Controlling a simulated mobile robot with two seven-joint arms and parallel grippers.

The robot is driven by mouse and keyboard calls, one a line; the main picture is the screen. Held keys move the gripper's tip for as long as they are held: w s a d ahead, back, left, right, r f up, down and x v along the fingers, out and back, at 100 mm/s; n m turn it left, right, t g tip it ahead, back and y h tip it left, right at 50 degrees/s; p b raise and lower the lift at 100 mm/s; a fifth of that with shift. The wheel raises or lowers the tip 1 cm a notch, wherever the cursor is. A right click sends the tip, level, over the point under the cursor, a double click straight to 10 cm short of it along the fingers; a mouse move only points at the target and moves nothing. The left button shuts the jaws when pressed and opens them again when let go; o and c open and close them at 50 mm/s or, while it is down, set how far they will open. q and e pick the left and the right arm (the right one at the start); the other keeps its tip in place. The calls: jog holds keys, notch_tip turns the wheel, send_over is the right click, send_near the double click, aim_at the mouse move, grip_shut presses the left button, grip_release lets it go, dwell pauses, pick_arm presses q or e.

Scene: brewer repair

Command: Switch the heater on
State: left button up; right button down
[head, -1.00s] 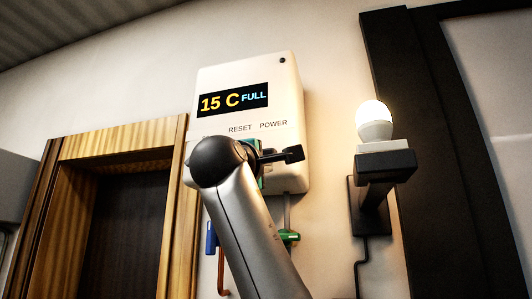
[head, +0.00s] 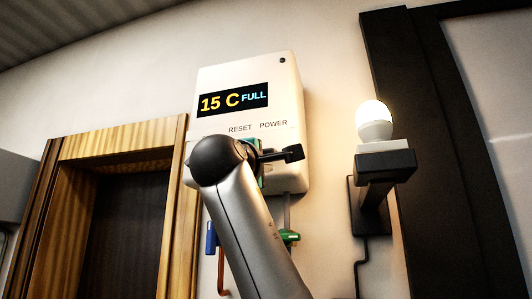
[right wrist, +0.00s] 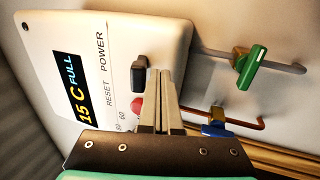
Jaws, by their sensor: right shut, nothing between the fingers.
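The heater (head: 285,90) is a white box on the wall. Its display (head: 233,100) reads "15 C" in yellow and "FULL" in blue. In the head view my right arm covers the area below the RESET and POWER labels. In the right wrist view a black switch (right wrist: 139,73) sits by the POWER label and a red button (right wrist: 136,106) by RESET. My right gripper (right wrist: 160,73) is shut and empty, with its tips beside the black switch; I cannot tell whether they touch it. It also shows in the head view (head: 293,153). My left gripper is not in view.
Under the heater are a green valve handle (right wrist: 250,67) and a blue valve handle (right wrist: 217,130) on pipes. A lit bulb (head: 374,122) stands on a black wall bracket (head: 385,165) to the right. A wooden frame (head: 120,139) is at left.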

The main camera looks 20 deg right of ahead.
jog(key=shift+r, duration=0.15)
jog(key=shift+r, duration=1.25)
jog(key=shift+f, duration=0.1)
jog(key=shift+s+a+f+b, duration=0.2)
jog(key=shift+s+a+b, duration=0.1)
jog(key=shift+s+b, duration=0.15)
jog(key=shift+b+v, duration=0.85)
jog(key=shift+v, duration=0.2)
jog(key=s+a+b, duration=0.2)
jog(key=s+a, duration=0.2)
jog(key=s, duration=0.1)
jog(key=shift+s, duration=0.35)
